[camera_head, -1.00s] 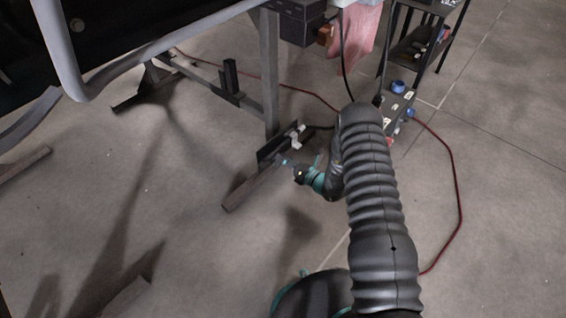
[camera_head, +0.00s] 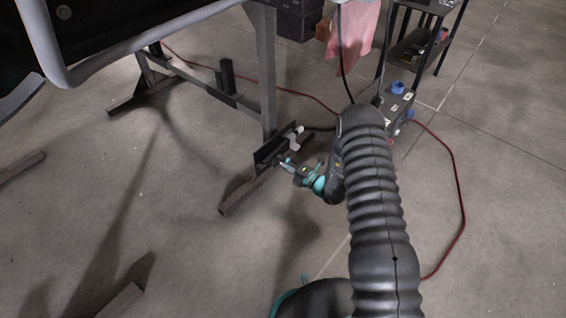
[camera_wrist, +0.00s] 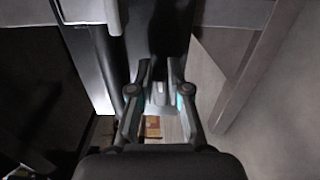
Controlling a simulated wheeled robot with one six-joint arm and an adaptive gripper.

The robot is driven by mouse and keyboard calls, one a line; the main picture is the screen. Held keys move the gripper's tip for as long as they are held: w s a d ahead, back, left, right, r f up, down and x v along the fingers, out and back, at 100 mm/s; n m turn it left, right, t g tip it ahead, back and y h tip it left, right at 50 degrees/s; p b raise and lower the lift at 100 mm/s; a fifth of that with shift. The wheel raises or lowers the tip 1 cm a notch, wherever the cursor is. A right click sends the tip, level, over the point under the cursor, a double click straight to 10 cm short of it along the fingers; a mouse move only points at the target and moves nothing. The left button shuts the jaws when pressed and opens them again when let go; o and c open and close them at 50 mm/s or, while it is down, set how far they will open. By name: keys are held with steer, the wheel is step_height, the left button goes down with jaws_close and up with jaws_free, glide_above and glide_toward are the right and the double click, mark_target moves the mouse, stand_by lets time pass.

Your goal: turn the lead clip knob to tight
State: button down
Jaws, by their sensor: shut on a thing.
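My gripper (camera_head: 287,163) is low at the dark bracket (camera_head: 272,147) on the foot of the steel stand. In the wrist view my gripper (camera_wrist: 160,78) has its two fingers closed in on a small grey piece, the lead clip knob (camera_wrist: 158,88). The fingers hide the knob's sides, and its turn mark cannot be read. In the head view the knob is too small and covered to make out. A pale clip-like piece (camera_head: 294,141) sits on the bracket just above my gripper, with a black lead running off to the right.
The stand's upright (camera_head: 267,75) rises right behind the bracket, and its foot bar (camera_head: 238,192) runs along the floor. A dark box with blue caps (camera_head: 397,100) stands to the right. A red cable (camera_head: 459,190) loops over the floor. Open floor lies at left.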

steer(key=shift+w+m, duration=0.1)
steer(key=shift+m, duration=0.4)
steer(key=c, duration=1.1)
jaws_free()
steer(key=shift+d+f, duration=0.1)
steer(key=v, duration=1.2)
